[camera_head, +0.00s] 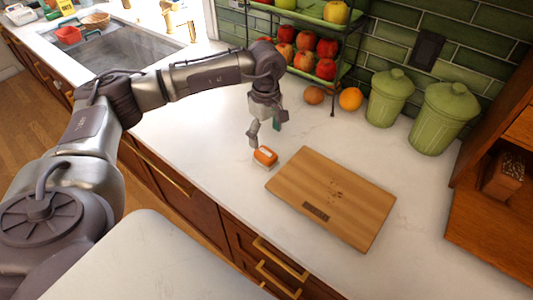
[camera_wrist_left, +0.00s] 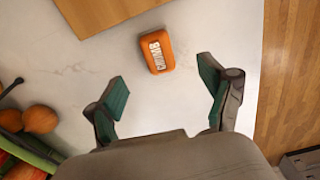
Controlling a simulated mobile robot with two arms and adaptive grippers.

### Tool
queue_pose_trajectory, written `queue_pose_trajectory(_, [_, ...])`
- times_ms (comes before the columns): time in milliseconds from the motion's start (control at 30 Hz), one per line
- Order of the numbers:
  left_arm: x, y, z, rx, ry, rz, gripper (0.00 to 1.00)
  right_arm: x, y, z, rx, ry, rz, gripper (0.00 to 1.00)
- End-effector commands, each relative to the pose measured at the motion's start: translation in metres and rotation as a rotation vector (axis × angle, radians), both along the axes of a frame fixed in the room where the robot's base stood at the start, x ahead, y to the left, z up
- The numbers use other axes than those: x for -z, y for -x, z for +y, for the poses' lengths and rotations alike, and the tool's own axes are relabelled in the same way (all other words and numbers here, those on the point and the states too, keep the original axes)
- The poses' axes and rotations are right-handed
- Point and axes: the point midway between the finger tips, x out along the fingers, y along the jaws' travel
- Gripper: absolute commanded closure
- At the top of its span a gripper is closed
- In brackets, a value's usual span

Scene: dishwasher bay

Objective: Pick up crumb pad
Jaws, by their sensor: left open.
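The crumb pad (camera_head: 265,156) is a small orange block with a pale label, lying on the white counter just left of the wooden board. In the left wrist view the crumb pad (camera_wrist_left: 156,51) shows white lettering and lies beyond the fingertips, roughly between their lines. My left gripper (camera_head: 265,138) is above the counter, close to the pad. In the left wrist view the left gripper (camera_wrist_left: 163,80) has its green-padded fingers wide apart with nothing between them. My right gripper is not in view.
The wooden cutting board (camera_head: 335,195) with crumbs lies right of the pad. A rack of apples (camera_head: 305,42), an orange (camera_head: 350,99) and green canisters (camera_head: 443,117) stand along the back wall. A sink (camera_head: 115,48) is at the far left. Bare counter lies left of the pad.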

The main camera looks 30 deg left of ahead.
Motion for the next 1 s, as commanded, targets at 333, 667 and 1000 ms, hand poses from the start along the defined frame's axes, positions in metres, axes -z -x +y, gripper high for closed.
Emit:
queue_pose_trajectory(333, [0.041, 0.000, -0.001, -0.001, 0.002, -0.001, 0.19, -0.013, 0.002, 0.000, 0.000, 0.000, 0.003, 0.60])
queue_pose_trajectory(667, [0.083, -0.003, 0.002, -0.001, 0.004, 0.002, 0.19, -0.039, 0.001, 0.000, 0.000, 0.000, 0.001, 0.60])
queue_pose_trajectory(1000, [0.092, -0.003, 0.002, 0.000, 0.003, -0.002, 0.20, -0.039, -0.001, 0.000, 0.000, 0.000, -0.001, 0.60])
